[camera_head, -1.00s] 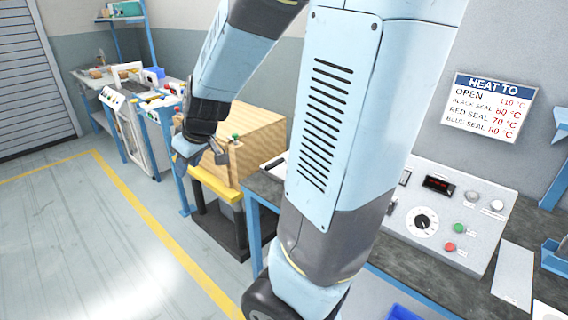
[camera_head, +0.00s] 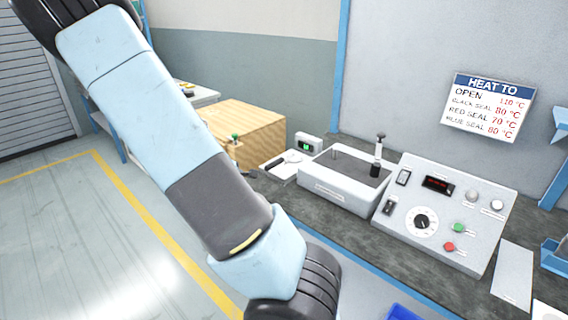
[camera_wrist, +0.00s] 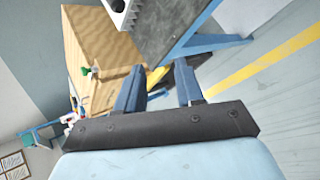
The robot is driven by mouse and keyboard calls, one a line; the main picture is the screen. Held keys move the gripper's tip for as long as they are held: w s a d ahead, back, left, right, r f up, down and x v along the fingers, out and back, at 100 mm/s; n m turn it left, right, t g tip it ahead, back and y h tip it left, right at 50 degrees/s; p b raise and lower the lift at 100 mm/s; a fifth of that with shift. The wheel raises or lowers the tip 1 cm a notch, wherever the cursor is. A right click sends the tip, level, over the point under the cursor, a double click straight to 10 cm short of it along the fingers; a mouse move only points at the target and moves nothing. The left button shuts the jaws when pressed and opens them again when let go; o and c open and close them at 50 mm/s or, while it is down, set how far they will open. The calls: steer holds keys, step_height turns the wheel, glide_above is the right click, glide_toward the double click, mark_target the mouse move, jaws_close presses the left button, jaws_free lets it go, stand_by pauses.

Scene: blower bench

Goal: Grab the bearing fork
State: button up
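I cannot make out a bearing fork for certain in either view. My gripper (camera_wrist: 160,82) shows in the wrist view with its two blue-grey fingers apart and nothing between them. It is outside the head view, where only my arm shows. In the wrist view the fingers point toward the gap between a wooden box (camera_wrist: 105,42) and a dark bench top (camera_wrist: 172,28). A small green-topped item (camera_wrist: 90,72) is by the box, left of the fingers. It also shows in the head view (camera_head: 235,137).
On the dark bench (camera_head: 345,225) stand a white bath (camera_head: 345,192) with an upright dark-handled part, a control panel (camera_head: 440,215) and a small device with a green display (camera_head: 307,143). A heating sign (camera_head: 487,107) hangs on the wall. Open floor (camera_head: 85,250) lies left.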

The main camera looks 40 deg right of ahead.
mark_target(275, 163)
steer(key=shift+w+d+f+n+h, duration=0.3)
steer(key=shift+w+d+n+h, duration=0.4)
steer(key=shift+d, duration=2.4)
steer(key=shift+w+d+f+n+h, duration=0.2)
steer(key=shift+d+n+h, duration=0.6)
steer(key=shift+d, duration=2.25)
steer(key=shift+w+d+f+n+h, duration=0.35)
steer(key=shift+d+h, duration=0.75)
steer(key=shift+d, duration=2)
steer(key=shift+c, duration=0.4)
jaws_close()
